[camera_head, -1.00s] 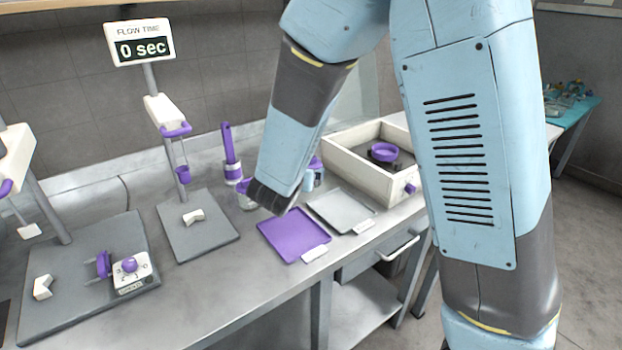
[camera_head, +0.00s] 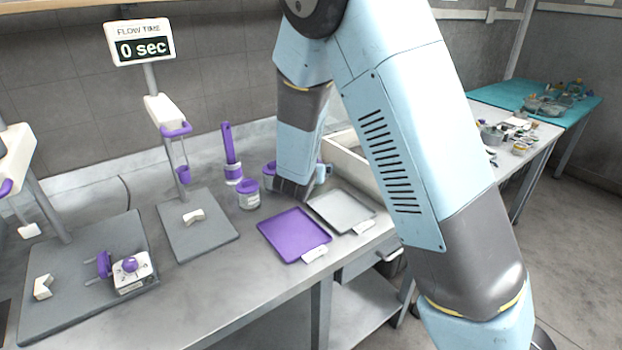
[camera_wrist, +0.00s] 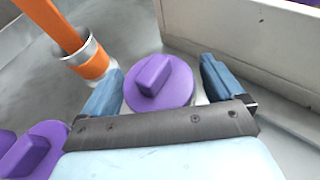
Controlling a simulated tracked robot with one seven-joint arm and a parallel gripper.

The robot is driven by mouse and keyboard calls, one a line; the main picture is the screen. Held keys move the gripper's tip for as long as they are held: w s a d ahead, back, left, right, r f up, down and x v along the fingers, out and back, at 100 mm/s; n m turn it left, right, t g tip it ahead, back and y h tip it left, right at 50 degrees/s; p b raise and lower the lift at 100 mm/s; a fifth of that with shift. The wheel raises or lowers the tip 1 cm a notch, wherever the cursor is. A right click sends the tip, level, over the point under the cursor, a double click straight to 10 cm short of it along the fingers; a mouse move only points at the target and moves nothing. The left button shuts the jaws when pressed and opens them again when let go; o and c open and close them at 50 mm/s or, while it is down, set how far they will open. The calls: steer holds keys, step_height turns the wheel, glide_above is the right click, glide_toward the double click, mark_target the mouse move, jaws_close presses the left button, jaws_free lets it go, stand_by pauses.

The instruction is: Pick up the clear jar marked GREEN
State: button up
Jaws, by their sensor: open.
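A jar with a round purple lid (camera_wrist: 158,82) sits between the two blue fingers of my open gripper (camera_wrist: 161,66) in the wrist view. The lid has a raised bar across it, and the jar's body is mostly hidden below. No GREEN marking is readable, so I cannot tell which jar it is. Two more purple lids (camera_wrist: 38,148) show at the lower left. In the head view, a clear jar with a purple lid (camera_head: 248,195) stands left of my gripper (camera_head: 292,190). Another purple-topped item (camera_head: 269,176) is partly behind my arm.
An orange handle (camera_wrist: 62,28) stands in a pale cup near my left finger. A pale box wall (camera_wrist: 240,45) rises close beyond my right finger. A purple tray (camera_head: 293,236) and a grey tray (camera_head: 341,210) lie in front. A stand (camera_head: 196,232) is at left.

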steer(key=shift+w+d+f, duration=0.1)
steer(key=shift+w+f, duration=0.05)
steer(key=shift+w, duration=0.1)
steer(key=shift+c, duration=0.2)
steer(key=c, duration=1.2)
steer(key=shift+o, duration=0.2)
